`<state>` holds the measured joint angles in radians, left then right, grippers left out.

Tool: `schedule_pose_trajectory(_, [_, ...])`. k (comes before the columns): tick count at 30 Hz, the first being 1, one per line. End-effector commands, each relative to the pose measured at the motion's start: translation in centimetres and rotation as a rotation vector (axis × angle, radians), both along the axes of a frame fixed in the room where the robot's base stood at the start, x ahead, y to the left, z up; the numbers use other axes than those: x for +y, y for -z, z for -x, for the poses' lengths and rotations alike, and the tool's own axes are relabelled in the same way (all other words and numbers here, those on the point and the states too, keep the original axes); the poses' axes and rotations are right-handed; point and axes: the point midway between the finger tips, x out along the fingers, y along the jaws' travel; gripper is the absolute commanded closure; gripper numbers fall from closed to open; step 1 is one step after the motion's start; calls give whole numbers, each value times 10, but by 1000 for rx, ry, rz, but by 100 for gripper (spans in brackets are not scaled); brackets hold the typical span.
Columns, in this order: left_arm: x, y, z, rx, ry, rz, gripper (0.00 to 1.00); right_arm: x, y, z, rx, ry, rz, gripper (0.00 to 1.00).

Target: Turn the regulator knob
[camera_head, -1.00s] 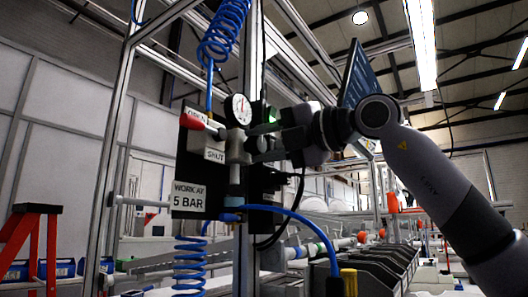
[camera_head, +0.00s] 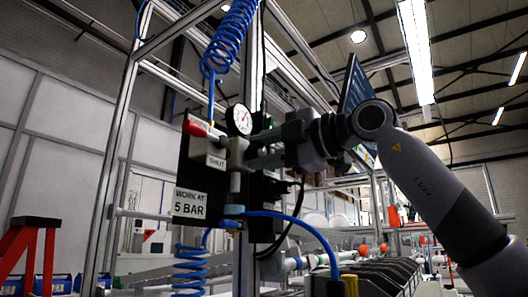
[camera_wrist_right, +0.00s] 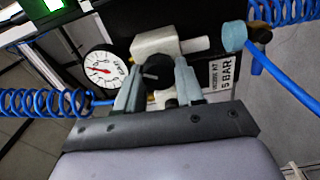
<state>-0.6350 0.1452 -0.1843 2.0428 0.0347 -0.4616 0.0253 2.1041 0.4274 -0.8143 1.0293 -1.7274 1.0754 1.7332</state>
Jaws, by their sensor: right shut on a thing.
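The regulator knob (camera_wrist_right: 156,74) is a dark round knob on the front of a pale grey regulator body (camera_wrist_right: 165,45). In the right wrist view my right gripper (camera_wrist_right: 157,80) has one finger on each side of it and is shut on it. In the head view my right gripper (camera_head: 258,148) reaches in from the right to the regulator, and its fingers hide the knob. A round white pressure gauge (camera_head: 239,119) with a red mark sits just above; it also shows in the wrist view (camera_wrist_right: 103,69). My left gripper is not in view.
A WORK AT 5 BAR sign (camera_head: 189,203) hangs below. Blue coiled hoses (camera_head: 229,37) run above and below, and a loose blue hose (camera_head: 300,222) curves under my right arm.

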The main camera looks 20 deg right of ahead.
Motion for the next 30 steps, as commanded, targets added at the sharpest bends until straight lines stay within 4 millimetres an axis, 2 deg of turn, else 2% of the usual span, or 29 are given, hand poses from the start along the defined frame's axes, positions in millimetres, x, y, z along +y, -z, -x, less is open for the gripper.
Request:
schedule_pose_trajectory(9, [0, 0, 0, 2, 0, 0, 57, -1, -1, 0, -2, 3, -2, 93])
schedule_pose_trajectory(10, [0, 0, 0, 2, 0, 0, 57, -2, -1, 0, -2, 3, -2, 56])
schedule_pose_trajectory(12, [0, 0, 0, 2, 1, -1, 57, -1, -1, 0, -1, 3, -1, 37])
schedule_pose_trajectory(23, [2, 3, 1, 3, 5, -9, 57, -5, 0, 4, -1, 2, -1, 37])
schedule_pose_trajectory(30, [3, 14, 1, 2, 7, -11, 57, -28, 1, 33, -4, 3, -3, 37])
